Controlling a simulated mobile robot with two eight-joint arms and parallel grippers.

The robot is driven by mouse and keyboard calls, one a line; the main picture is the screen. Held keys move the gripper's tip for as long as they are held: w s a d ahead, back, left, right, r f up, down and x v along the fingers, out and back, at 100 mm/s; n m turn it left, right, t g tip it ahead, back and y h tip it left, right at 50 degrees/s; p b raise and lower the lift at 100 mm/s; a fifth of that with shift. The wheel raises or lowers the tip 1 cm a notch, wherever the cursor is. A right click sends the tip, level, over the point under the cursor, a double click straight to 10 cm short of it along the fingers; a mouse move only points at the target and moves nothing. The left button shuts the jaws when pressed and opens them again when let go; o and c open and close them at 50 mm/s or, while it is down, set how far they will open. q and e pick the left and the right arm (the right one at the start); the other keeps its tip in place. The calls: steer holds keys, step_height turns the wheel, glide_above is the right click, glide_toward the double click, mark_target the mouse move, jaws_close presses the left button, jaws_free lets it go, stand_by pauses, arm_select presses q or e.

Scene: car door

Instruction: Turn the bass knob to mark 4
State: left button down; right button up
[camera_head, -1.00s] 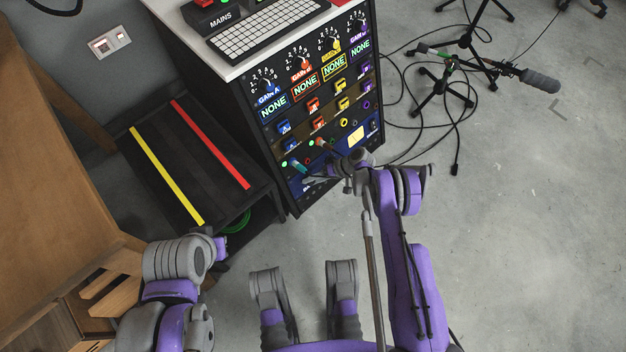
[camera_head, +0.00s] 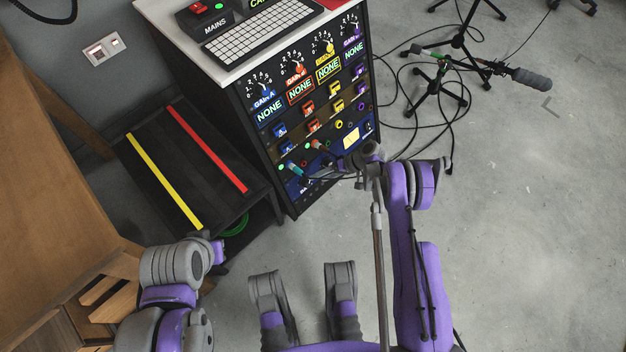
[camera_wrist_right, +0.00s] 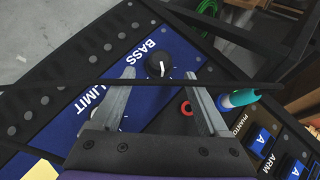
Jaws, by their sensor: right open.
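The bass knob (camera_wrist_right: 160,64) is a round black knob with a white pointer line, beside the word BASS on a dark blue panel (camera_wrist_right: 110,80) in the right wrist view. My right gripper (camera_wrist_right: 163,82) is open and empty. The knob shows between its fingertips in the picture; no finger visibly touches it. A thin black cable crosses the view just below the knob. In the head view my right wrist (camera_head: 365,160) is at the lower front of the rack (camera_head: 262,160) and hides that panel's right part. The mark numbers around the knob are not readable. My left gripper is not in view.
A black bench (camera_head: 190,165) with yellow and red strips stands left of the rack. Cables and microphone stands (camera_head: 440,90) are on the floor at right.

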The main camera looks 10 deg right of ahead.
steer(key=shift+p+v, duration=0.35)
steer(key=shift+v, duration=1.95)
